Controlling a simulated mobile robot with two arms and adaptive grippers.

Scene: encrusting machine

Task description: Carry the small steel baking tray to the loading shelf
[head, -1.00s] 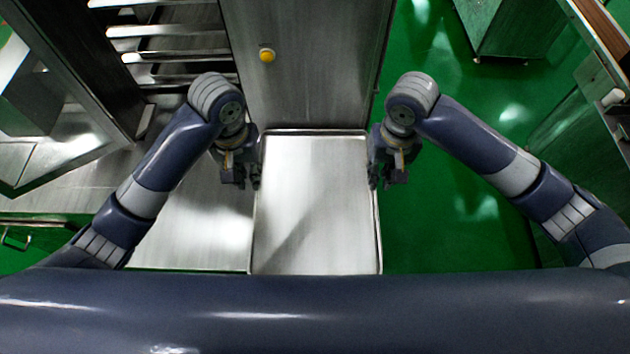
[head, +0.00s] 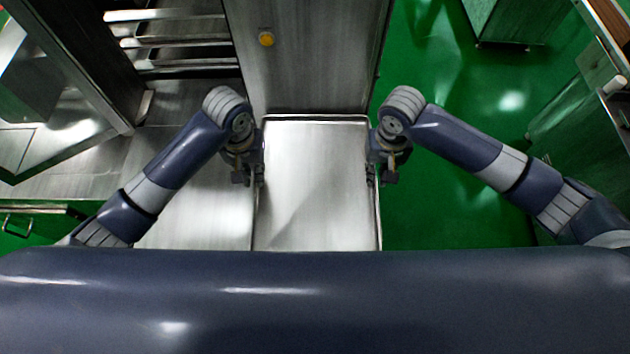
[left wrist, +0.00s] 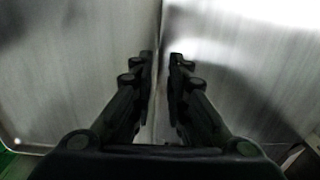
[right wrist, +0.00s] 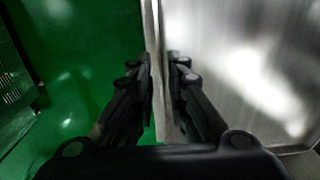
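The small steel baking tray (head: 312,190) is a shallow rectangular metal sheet with a raised rim, lying level in the middle of the head view. My left gripper (head: 257,178) is at its left side and my right gripper (head: 372,176) at its right side. In the left wrist view the two fingers (left wrist: 161,60) stand close together on both sides of the thin rim. In the right wrist view the fingers (right wrist: 160,60) pinch the opposite rim the same way. The loading shelf cannot be told for certain.
Green floor (head: 450,200) is open at the right.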

